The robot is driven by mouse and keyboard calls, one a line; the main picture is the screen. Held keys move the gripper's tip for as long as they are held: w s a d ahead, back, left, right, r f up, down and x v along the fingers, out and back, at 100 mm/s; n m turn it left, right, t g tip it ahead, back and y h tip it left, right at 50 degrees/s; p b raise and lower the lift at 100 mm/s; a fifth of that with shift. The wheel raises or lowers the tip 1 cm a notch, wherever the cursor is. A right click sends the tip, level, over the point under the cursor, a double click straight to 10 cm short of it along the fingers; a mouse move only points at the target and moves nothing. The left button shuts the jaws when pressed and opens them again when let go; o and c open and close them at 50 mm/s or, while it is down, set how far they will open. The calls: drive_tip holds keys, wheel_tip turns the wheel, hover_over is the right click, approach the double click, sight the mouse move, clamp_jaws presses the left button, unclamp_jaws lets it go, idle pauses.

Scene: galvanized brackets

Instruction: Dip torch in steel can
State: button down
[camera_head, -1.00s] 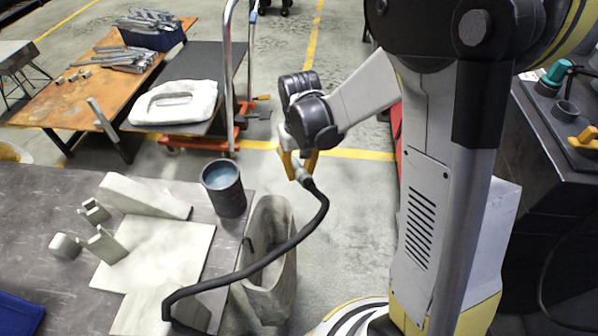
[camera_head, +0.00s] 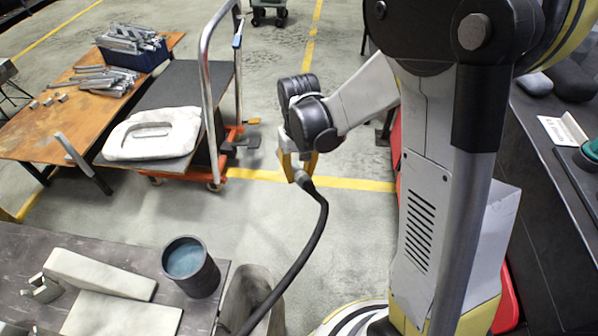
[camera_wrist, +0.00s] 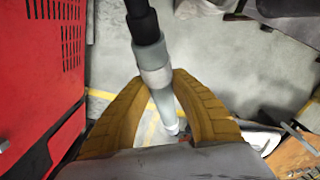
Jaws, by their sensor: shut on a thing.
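My gripper (camera_head: 297,170) has its yellow fingers shut on the torch (camera_head: 306,183), a grey metal piece with a black hose running down from it. In the wrist view the torch (camera_wrist: 152,66) lies between the yellow fingers of my gripper (camera_wrist: 160,95). The steel can (camera_head: 190,266) is a dark open cylinder holding blue-green liquid, upright on the near table. The torch is in the air to the right of the can and apart from it. The can does not show clearly in the wrist view.
The can stands near the right edge of the dark table (camera_head: 30,240), beside a pale wedge block (camera_head: 100,273) and a flat plate (camera_head: 120,315). A cart (camera_head: 185,85) with a tall handle stands behind. Clear floor (camera_head: 240,215) lies between table and cart.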

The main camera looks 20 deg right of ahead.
drive_tip(key=s+a+r+m+g+y+p, duration=0.1)
drive_tip(key=s+a+r+g+y+p, duration=0.15)
drive_tip(key=s+a+r, duration=0.6)
drive_tip(key=s+a+r+m+g+y+p, duration=0.1)
drive_tip(key=s+a+r+m+p, duration=0.2)
drive_tip(key=a, duration=1)
drive_tip(key=s+a+r+g+y+p, duration=0.2)
drive_tip(key=s+a+r+p, duration=0.15)
drive_tip(key=s+a, duration=0.55)
wheel_tip(320, 180, down, 5)
drive_tip(key=w+a+b, duration=0.2)
drive_tip(key=b, duration=0.2)
drive_tip(key=shift+f, duration=0.2)
drive_tip(key=shift+a+f+t+b, duration=0.1)
drive_tip(key=shift+f+t+b, duration=0.15)
drive_tip(key=shift+f+b, duration=1.05)
idle(1.1)
drive_tip(key=shift+r, duration=0.25)
wheel_tip(320, 180, up, 7)
drive_tip(key=p, duration=0.5)
drive_tip(key=shift+f, duration=0.1)
